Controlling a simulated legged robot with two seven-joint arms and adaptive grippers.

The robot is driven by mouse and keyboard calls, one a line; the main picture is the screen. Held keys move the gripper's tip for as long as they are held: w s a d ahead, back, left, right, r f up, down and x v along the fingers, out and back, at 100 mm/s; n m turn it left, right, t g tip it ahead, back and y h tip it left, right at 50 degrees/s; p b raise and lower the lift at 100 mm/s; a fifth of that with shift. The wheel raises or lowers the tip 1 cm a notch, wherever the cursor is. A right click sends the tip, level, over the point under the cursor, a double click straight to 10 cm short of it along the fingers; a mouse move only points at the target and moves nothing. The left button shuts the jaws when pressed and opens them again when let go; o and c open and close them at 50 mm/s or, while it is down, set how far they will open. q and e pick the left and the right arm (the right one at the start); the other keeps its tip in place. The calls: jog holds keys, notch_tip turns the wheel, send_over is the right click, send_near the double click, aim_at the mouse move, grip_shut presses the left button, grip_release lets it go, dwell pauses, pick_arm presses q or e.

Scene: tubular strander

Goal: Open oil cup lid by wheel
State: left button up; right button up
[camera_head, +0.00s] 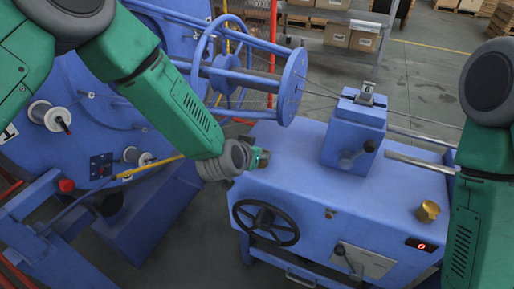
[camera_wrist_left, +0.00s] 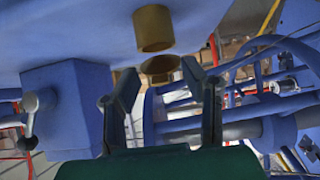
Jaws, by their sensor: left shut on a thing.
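In the left wrist view a brass oil cup (camera_wrist_left: 153,28) stands out from the blue machine surface. A separate brass piece, which looks like its lid (camera_wrist_left: 160,68), sits between my fingertips with a small gap to the cup. My left gripper (camera_wrist_left: 163,82) is shut on this piece. In the head view my left gripper (camera_head: 262,158) is at the left edge of the blue machine top, and its fingers are mostly hidden. The cup and the held piece cannot be made out there. My right arm shows at the right edge, but its gripper is out of view.
A blue box with a lever (camera_head: 355,132) stands on the machine top (camera_head: 300,180). A black handwheel (camera_head: 265,222) is on the front. A brass fitting (camera_head: 428,211) stands at the right. The blue spool cage (camera_head: 288,85) is behind my left gripper.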

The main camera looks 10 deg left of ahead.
pick_arm(q)
jog(key=o, duration=1.2)
jog(key=shift+w, duration=0.1)
jog(key=shift+c, duration=0.2)
jog(key=v, duration=1.2)
jog(key=shift+d+f, duration=0.1)
jog(key=shift+f, duration=0.1)
